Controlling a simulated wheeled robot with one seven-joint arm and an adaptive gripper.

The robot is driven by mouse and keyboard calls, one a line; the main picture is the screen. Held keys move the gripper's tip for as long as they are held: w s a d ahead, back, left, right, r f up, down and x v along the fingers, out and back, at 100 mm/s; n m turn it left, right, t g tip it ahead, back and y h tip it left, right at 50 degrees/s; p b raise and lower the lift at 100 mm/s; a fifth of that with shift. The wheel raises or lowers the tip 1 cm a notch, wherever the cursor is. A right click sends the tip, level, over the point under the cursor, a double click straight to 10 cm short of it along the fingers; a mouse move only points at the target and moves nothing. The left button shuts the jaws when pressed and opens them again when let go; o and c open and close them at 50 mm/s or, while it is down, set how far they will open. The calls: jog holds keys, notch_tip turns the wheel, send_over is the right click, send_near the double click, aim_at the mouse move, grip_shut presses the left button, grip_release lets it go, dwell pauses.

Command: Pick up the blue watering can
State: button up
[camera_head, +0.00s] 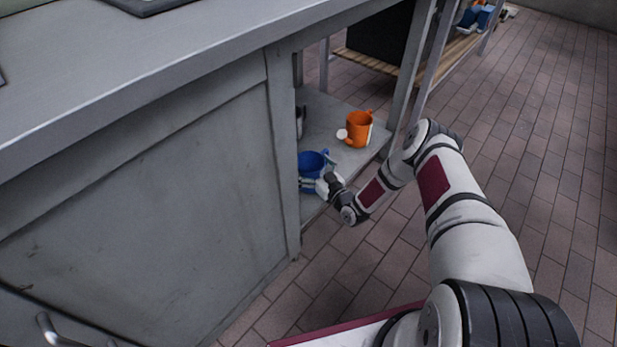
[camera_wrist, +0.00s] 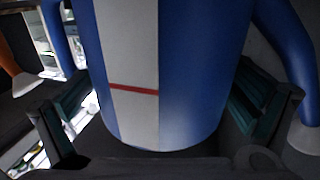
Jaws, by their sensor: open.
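The blue watering can (camera_head: 311,161) stands on the low shelf (camera_head: 330,125) of the grey bench, at the shelf's near side. In the wrist view the can's body (camera_wrist: 205,70) fills the middle, blue with a white panel and a thin red line. My gripper (camera_head: 314,184) is at the can, and its fingers hide part of the can in the head view. In the wrist view my gripper (camera_wrist: 165,120) is open, with one finger on each side of the can's lower body. I cannot tell whether either finger touches it.
An orange watering can (camera_head: 359,130) stands farther back on the same shelf. The bench's grey side panel (camera_head: 150,210) and upright post (camera_head: 283,150) are close left of my gripper. A rack (camera_head: 440,60) stands behind. The brick floor at the right is clear.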

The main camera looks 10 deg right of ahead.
jog(key=c, duration=1.1)
